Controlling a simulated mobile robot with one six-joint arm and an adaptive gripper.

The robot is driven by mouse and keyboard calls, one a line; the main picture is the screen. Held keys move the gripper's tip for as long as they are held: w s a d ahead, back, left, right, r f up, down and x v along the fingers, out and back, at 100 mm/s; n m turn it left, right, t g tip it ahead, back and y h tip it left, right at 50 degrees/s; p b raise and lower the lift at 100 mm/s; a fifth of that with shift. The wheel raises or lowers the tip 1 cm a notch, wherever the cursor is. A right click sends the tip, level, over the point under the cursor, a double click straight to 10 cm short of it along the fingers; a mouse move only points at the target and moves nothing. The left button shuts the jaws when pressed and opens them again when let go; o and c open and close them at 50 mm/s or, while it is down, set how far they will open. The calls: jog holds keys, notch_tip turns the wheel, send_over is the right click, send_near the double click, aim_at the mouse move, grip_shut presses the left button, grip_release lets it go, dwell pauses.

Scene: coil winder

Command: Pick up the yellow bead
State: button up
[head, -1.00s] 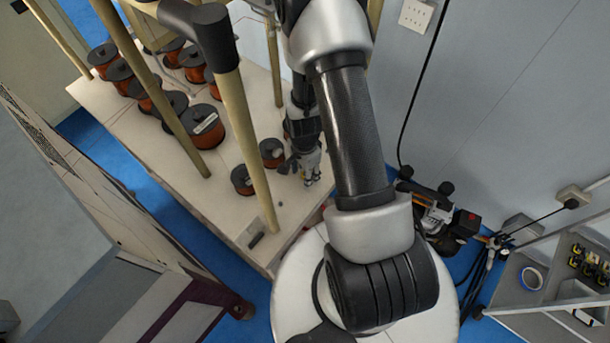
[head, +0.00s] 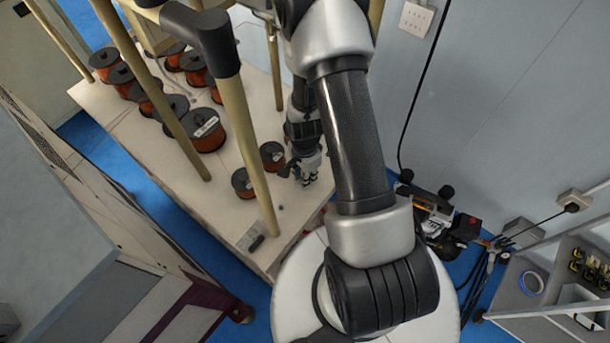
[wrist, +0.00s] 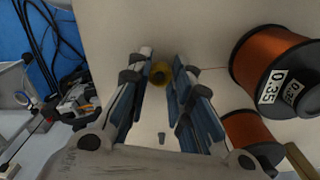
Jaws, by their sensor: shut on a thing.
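The yellow bead (wrist: 160,74) shows in the wrist view as a small dark-yellow round piece between the fingertips, over the pale bench top. My gripper (wrist: 161,68) is shut on it, with one blue-padded finger on each side. In the head view, my gripper (head: 308,179) points down over the near right part of the bench, just right of two small spools. I cannot make out the bead there. How far the bead is from the bench surface is hard to tell.
Copper wire spools crowd the bench (head: 225,215); a large spool (wrist: 275,70) marked 0.35 is close right of my gripper in the wrist view. A tan post (head: 247,140) rises left of my gripper. Cables and tools lie beyond the bench's right side.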

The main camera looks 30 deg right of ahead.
notch_tip(320, 180, up, 20)
jog(key=p, duration=0.5)
jog(key=shift+f, duration=0.15)
